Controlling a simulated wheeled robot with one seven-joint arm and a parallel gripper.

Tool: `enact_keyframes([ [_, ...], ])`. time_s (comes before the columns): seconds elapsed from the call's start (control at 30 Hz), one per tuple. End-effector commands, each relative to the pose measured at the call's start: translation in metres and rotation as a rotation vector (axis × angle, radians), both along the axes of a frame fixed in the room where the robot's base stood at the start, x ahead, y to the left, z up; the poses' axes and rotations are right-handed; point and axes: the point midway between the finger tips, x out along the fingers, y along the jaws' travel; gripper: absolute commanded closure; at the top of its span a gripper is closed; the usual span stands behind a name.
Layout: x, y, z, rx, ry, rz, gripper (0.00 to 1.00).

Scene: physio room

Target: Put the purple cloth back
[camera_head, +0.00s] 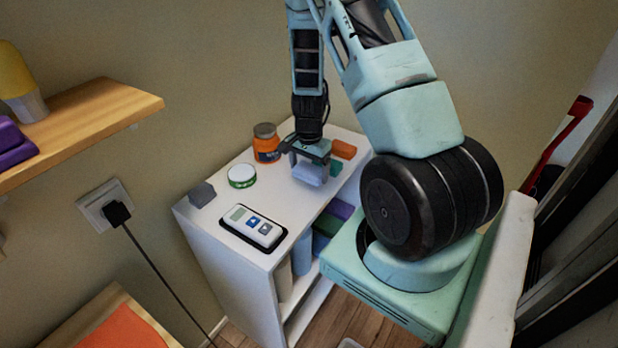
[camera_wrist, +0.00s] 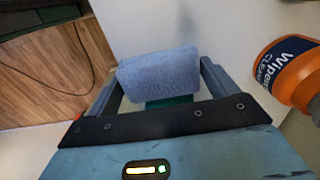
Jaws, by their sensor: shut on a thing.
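I cannot tell whether the cloth touches the cabinet top. Purple folded pieces (camera_head: 14,148) lie on the wooden wall shelf at the left. Another purple piece (camera_head: 340,208) shows inside the cabinet, above a green one (camera_head: 328,224).
On the white cabinet (camera_head: 215,215) stand an orange wipes tub (camera_head: 266,149), a green-rimmed round tin (camera_head: 242,176), a grey block (camera_head: 202,194), a remote in a black tray (camera_head: 254,226), an orange block (camera_head: 343,149) and a green block (camera_head: 336,167). The cabinet's middle top is clear.

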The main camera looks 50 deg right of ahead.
Motion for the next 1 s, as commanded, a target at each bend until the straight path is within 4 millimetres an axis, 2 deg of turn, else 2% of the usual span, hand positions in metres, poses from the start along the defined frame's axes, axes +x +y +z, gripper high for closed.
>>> enact_keyframes([
  [0.1,-0.002,0.0,-0.017,0.004,0.004,-0.002,0.36],
  [0.27,-0.001,0.0,-0.034,0.002,0.002,-0.001,0.36],
  [0.67,0.0,0.0,-0.041,0.001,0.0,0.0,0.36],
  [0.7,0.0,0.0,-0.041,0.001,0.0,0.0,0.12],
  [0.73,0.0,0.0,-0.04,0.001,0.0,0.0,0.03],
  [0.77,0.0,0.0,-0.04,0.001,0.0,0.0,0.0],
  [1.0,0.0,0.0,-0.038,0.001,0.0,0.0,0.0],
])
